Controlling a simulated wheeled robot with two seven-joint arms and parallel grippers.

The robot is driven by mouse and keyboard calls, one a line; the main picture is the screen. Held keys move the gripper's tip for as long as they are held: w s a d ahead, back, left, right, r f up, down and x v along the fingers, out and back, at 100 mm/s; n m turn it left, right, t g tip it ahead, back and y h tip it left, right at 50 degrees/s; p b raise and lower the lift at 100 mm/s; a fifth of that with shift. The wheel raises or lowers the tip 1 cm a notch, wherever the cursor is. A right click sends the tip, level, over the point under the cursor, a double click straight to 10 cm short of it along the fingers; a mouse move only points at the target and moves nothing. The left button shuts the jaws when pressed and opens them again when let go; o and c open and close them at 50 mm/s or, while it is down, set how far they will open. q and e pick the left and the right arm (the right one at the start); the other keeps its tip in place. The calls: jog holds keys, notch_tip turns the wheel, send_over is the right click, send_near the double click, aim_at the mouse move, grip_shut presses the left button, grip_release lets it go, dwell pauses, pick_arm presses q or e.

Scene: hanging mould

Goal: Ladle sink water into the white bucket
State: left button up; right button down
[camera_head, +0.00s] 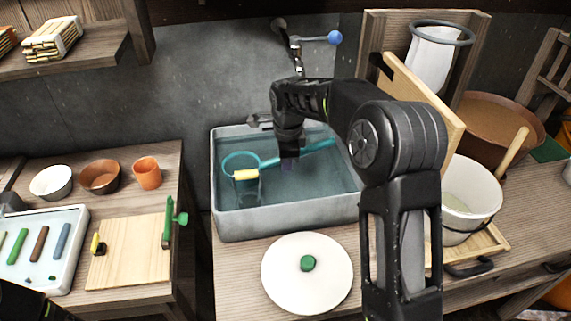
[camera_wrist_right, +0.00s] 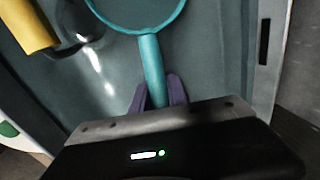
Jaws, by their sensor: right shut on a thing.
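The grey sink (camera_head: 290,222) holds bluish water (camera_head: 305,190). My right gripper (camera_head: 289,163) is down inside the sink, its purple fingers shut on the handle of the teal ladle (camera_head: 241,156). The ladle's round rim lies left of the fingers and its handle runs right behind my arm. In the right wrist view the handle of the ladle (camera_wrist_right: 150,55) passes between the fingertips (camera_wrist_right: 157,95). The white bucket (camera_head: 462,222) stands on the counter at right, with a wooden stick leaning in it. Its left part is behind my arm. My left gripper is out of view.
A yellow-handled item (camera_head: 246,174) is in the sink by the ladle rim, also in the wrist view (camera_wrist_right: 28,25). A faucet (camera_head: 297,55) rises behind. A white round lid (camera_head: 308,285) lies in front. A wooden board (camera_head: 425,95) stands between sink and bucket.

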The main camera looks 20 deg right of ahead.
notch_tip(320, 180, up, 6)
jog(key=p, duration=0.4)
notch_tip(320, 180, up, 7)
jog(key=p, duration=0.5)
jog(key=shift+f, duration=0.2)
dwell(0.7)
